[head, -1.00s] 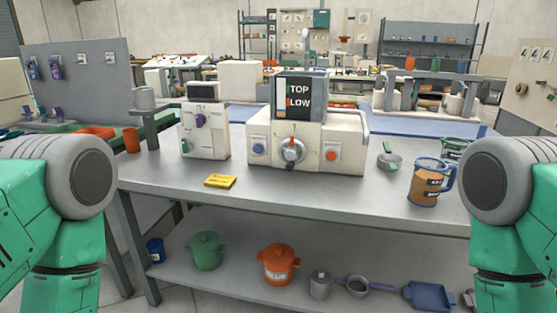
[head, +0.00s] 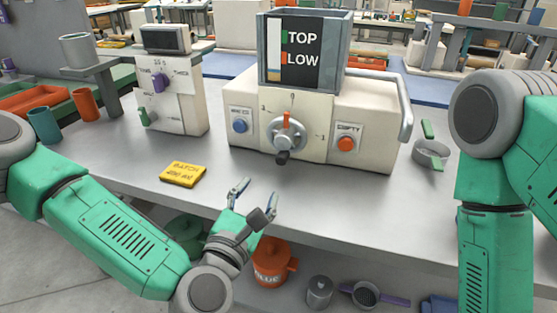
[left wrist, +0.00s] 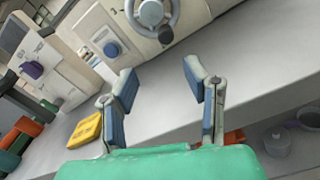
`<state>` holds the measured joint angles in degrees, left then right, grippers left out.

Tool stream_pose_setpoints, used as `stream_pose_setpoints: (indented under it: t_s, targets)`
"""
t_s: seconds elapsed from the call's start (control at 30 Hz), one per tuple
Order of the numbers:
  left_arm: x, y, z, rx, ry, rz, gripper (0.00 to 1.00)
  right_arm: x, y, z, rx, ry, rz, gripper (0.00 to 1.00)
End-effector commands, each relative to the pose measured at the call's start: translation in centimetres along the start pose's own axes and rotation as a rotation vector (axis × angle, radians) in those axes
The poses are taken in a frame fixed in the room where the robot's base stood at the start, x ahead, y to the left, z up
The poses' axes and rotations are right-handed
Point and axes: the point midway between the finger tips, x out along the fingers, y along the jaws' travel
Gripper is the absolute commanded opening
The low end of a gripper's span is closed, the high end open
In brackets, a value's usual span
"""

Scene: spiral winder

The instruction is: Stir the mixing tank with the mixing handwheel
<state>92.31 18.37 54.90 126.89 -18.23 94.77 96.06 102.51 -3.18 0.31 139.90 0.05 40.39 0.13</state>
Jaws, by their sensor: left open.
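The mixing tank is a cream machine (head: 330,125) on the bench, with a grey-framed gauge marked TOP and LOW (head: 302,52) on top. The mixing handwheel (head: 287,134) is a grey wheel on its front, with a red pointer at the top and a dark knob at the bottom. In the left wrist view the handwheel (left wrist: 152,14) is at the top, partly cut off, beyond the fingers. My left gripper (head: 256,187) is open and empty, below and in front of the handwheel, apart from it. It also shows in the left wrist view (left wrist: 160,88). My right gripper is not visible.
A blue button (head: 240,126) and an orange button (head: 346,144) flank the handwheel. A yellow BATCH card (head: 183,174) lies on the bench at left. A dial machine (head: 172,95) stands behind it. A grey pan (head: 432,154) sits at right. The bench before the tank is clear.

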Motion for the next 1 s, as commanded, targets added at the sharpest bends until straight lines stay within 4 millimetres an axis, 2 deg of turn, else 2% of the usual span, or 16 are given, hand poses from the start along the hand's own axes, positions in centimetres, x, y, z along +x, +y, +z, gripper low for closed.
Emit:
stream_pose_setpoints:
  t_s: [0.3,0.5,0.7,1.0]
  targets:
    - [6.9,-0.2,0.0,0.006,-0.002,0.0,0.41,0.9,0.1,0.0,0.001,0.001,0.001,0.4]
    - [10.1,0.0,-0.1,0.003,-0.002,0.0,0.41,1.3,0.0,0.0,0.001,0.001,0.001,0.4]
    - [11.6,-0.1,0.0,0.003,-0.001,-0.004,0.41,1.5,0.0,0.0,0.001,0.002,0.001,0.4]
    - [11.8,-0.3,0.1,0.005,0.001,-0.004,0.41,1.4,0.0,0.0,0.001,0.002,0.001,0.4]
